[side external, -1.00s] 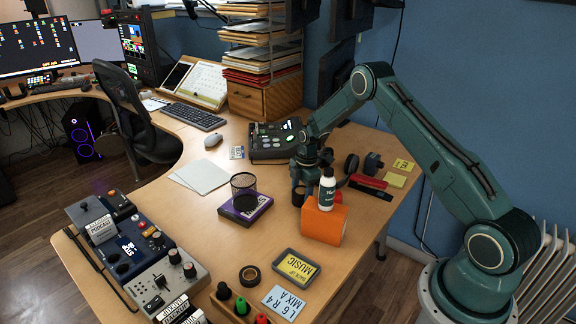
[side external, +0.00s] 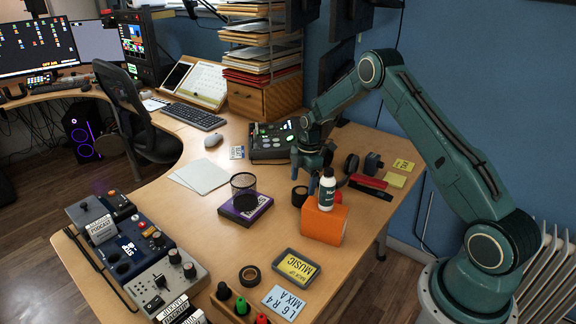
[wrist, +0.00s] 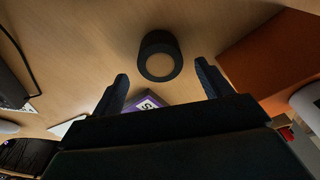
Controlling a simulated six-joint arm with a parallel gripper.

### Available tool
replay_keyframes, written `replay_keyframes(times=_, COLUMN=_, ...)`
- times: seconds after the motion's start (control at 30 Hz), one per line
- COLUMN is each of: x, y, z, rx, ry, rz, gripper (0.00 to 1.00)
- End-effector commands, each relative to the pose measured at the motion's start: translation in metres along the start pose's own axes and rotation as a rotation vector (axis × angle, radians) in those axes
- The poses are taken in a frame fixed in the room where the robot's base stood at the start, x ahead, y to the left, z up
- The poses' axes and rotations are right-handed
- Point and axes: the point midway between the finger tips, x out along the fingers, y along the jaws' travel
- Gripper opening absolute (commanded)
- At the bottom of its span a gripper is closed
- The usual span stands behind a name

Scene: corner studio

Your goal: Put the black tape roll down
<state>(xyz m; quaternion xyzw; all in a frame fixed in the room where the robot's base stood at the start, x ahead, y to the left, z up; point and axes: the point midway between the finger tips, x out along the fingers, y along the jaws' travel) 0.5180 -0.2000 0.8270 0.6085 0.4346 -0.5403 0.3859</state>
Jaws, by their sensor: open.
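The black tape roll (side external: 299,197) rests on the desk just left of the orange box in the side view. In the wrist view the tape roll (wrist: 158,40) shows as a dark ring beyond the fingertips, with desk around it. My gripper (side external: 309,176) is above the roll in the side view, apart from it. In the wrist view my gripper (wrist: 162,73) has its two fingers spread, with nothing held between them.
An orange box (side external: 322,225) with a white bottle (side external: 327,190) on it stands close to the right of the roll. A purple box (side external: 245,211) carries a mesh cup. Another black tape roll (side external: 250,270) lies nearer the front.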

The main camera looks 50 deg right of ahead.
Motion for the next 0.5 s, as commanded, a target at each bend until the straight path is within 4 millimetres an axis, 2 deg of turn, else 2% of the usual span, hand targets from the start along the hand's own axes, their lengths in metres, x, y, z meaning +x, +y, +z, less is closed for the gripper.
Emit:
replay_keyframes(times=0.2, x=-0.038, y=0.001, z=0.001, rx=0.001, ry=-0.001, rz=0.003, gripper=0.78)
replay_keyframes(times=0.5, x=-0.072, y=0.000, z=0.000, rx=0.000, ry=0.000, rz=0.002, gripper=0.78)
